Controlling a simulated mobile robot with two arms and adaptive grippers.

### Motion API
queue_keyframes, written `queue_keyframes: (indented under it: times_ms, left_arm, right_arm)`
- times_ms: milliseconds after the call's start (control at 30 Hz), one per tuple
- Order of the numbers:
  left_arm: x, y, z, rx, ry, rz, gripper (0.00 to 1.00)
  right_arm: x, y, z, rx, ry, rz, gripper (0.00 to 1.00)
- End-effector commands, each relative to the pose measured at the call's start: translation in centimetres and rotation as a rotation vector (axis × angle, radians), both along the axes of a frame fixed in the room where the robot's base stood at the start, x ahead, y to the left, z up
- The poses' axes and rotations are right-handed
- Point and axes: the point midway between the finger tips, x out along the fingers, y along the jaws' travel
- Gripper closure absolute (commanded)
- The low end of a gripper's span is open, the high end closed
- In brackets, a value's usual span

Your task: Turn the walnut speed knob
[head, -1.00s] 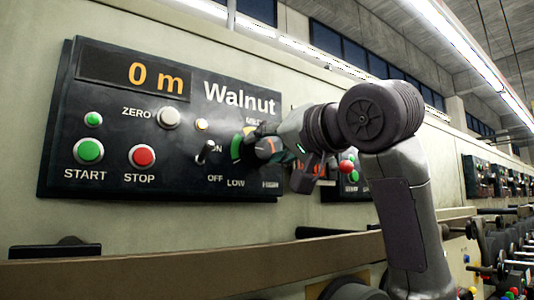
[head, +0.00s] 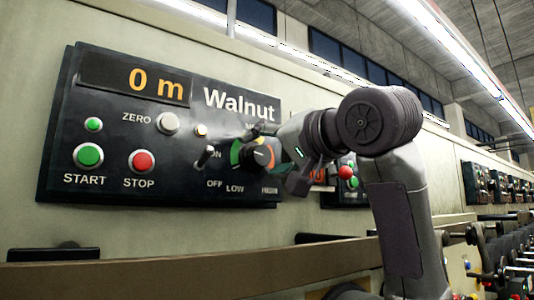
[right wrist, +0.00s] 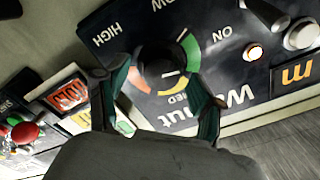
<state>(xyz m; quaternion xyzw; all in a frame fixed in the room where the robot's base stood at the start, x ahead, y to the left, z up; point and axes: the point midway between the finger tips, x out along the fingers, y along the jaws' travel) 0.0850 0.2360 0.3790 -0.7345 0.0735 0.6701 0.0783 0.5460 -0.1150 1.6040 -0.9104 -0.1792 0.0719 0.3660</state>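The walnut speed knob (head: 263,154) is a dark round knob on the black Walnut panel (head: 120,120), set in a coloured dial ring between LOW and HIGH. It also shows in the right wrist view (right wrist: 162,68), with green and yellow dial segments beside it. My right gripper (head: 273,153) is open at the knob, coming in from the right. In the right wrist view its two fingers (right wrist: 148,88) stand apart on either side of the knob, with gaps visible; whether they reach past its face I cannot tell. My left gripper is not in view.
The ON/OFF toggle (head: 206,157) sticks out just left of the knob. The green START button (head: 88,156), red STOP button (head: 142,161) and ZERO button (head: 168,122) are further left. Another panel with a red display (right wrist: 69,95) lies right of this one. A brown rail (head: 190,266) runs below.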

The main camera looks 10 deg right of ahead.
Motion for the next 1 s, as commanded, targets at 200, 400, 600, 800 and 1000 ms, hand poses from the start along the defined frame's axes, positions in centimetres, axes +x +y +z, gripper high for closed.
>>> queue_keyframes:
  times_ms: [200, 400, 600, 800, 1000]
  left_arm:
    - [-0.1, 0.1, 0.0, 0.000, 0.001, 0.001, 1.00]
    - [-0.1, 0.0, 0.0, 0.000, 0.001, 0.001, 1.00]
    - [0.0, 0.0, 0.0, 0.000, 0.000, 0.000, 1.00]
    - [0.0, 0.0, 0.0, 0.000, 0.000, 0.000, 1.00]
    - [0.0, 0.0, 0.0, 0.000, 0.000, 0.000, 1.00]
  right_arm:
    - [-0.1, 0.0, 0.0, -0.001, 0.000, 0.000, 0.32]
    - [-2.0, -0.8, 0.1, -0.001, -0.004, 0.001, 0.32]
    - [-6.0, -2.5, 0.0, 0.000, -0.005, 0.000, 0.32]
    - [-9.4, -3.9, 0.1, 0.000, -0.004, -0.001, 0.32]
    - [-11.0, -4.5, 0.0, -0.001, -0.001, 0.001, 0.32]
